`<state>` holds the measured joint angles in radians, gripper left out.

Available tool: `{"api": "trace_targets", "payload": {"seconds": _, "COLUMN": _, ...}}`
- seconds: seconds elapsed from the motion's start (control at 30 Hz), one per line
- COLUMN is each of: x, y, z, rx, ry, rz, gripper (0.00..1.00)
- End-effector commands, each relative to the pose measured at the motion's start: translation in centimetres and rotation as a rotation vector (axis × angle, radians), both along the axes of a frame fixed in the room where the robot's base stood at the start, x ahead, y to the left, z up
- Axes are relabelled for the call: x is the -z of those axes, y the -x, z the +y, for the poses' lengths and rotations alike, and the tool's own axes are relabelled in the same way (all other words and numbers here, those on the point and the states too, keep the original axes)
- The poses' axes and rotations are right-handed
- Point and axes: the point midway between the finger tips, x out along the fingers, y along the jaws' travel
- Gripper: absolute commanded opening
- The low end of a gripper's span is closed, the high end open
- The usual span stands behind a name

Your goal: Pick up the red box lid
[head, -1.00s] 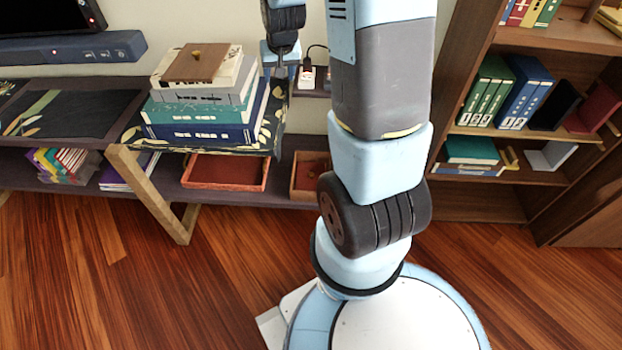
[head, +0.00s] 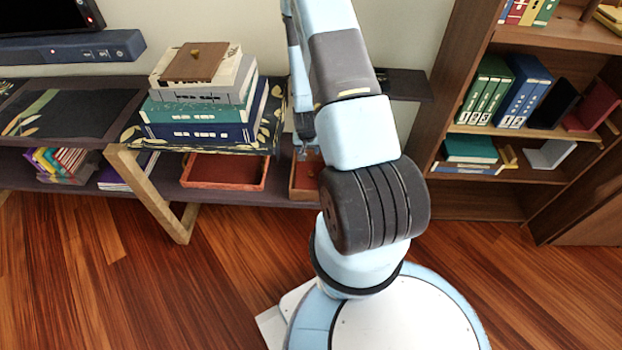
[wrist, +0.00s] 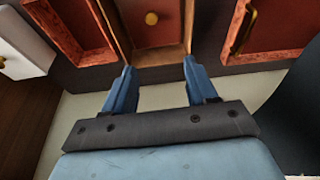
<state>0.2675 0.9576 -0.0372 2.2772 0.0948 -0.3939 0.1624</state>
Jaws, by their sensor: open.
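A dark red lid with a small brass knob (wrist: 152,36) lies inside a light wooden box (wrist: 117,32), at the top middle of the wrist view. In the head view the box (head: 303,192) stands on the low shelf, and my arm partly covers it. My gripper (wrist: 159,68) is open and empty, with its two blue fingers spread and pointing at the box's near side. In the head view my gripper (head: 304,150) hangs just above the box. I cannot tell whether the fingers touch the box.
An orange-red tray (head: 224,172) sits left of the box on the low shelf (head: 270,193). A stack of books (head: 200,131) carries a brown lid with a knob (head: 193,64). Another red tray-like piece (wrist: 280,57) lies right in the wrist view. A bookcase (head: 474,190) stands at right.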

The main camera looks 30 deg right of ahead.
Motion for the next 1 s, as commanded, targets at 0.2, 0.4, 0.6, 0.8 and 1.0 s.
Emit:
{"api": "trace_targets", "payload": {"seconds": 0.2, "x": 3.4, "y": 1.6, "z": -0.5, "rx": 0.022, "ry": 0.004, "rz": 0.011, "gripper": 0.57}}
{"api": "trace_targets", "payload": {"seconds": 0.4, "x": 5.2, "y": 1.5, "z": -0.7, "rx": 0.025, "ry": 0.004, "rz": 0.012, "gripper": 0.57}}
{"api": "trace_targets", "payload": {"seconds": 0.6, "x": 7.9, "y": 0.8, "z": -1.1, "rx": 0.024, "ry": 0.005, "rz": 0.012, "gripper": 0.57}}
{"api": "trace_targets", "payload": {"seconds": 0.8, "x": 10.6, "y": 0.0, "z": -1.5, "rx": 0.023, "ry": 0.004, "rz": 0.011, "gripper": 0.57}}
{"api": "trace_targets", "payload": {"seconds": 1.0, "x": 11.9, "y": -0.4, "z": -1.7, "rx": 0.023, "ry": 0.005, "rz": 0.010, "gripper": 0.57}}
